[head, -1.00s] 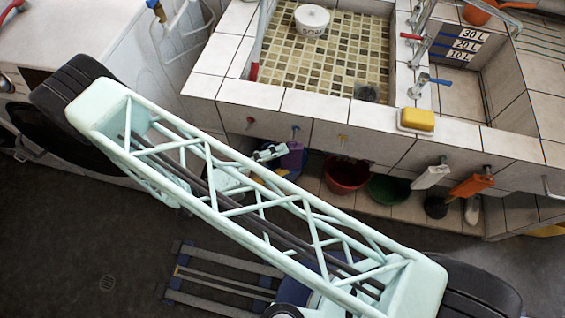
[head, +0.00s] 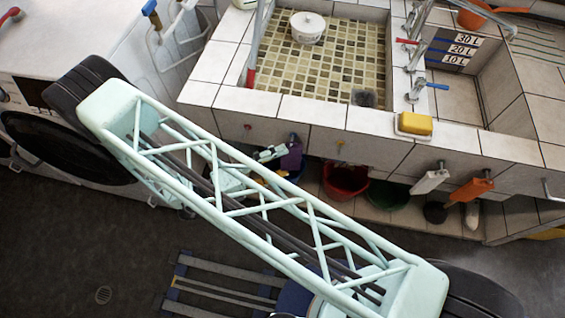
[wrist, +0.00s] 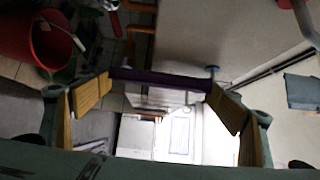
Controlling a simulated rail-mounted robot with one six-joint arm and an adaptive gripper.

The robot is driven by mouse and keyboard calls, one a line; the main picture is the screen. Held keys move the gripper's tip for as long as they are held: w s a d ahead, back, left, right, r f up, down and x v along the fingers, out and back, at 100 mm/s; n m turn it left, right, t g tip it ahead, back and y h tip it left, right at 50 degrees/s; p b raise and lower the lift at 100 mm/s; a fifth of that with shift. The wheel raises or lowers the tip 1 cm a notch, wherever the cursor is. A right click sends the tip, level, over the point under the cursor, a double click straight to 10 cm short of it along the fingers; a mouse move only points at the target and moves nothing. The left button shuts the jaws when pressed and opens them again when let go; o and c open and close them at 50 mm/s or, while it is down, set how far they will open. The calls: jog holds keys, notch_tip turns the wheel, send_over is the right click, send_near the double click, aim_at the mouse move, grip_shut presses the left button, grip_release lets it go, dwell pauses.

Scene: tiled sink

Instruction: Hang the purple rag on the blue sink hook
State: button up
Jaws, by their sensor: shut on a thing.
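The purple rag (head: 291,154) is in my gripper (head: 272,153), in front of the sink's tiled front wall. In the wrist view the rag (wrist: 160,78) is a dark purple band running across between the two yellow-padded fingertips of my gripper (wrist: 159,84). The blue hook (wrist: 212,70) stands out from the wall just beyond the right end of the rag. In the head view the blue hook (head: 293,137) shows small, right at the rag's top edge. I cannot tell whether rag and hook touch. My arm hides part of the area below.
A red bucket (head: 346,178) and a green basin (head: 388,194) stand under the sink to the right. A pink hook (head: 247,126) and a yellow hook (head: 340,144) flank the blue one. White and orange-handled brushes (head: 471,189) hang further right. A yellow sponge (head: 415,124) lies on the rim.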

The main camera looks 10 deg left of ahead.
jog(key=shift+f, duration=0.1)
dwell(0.7)
jog(key=o, duration=0.9)
jog(key=shift+a, duration=0.15)
jog(key=shift+v, duration=5.85)
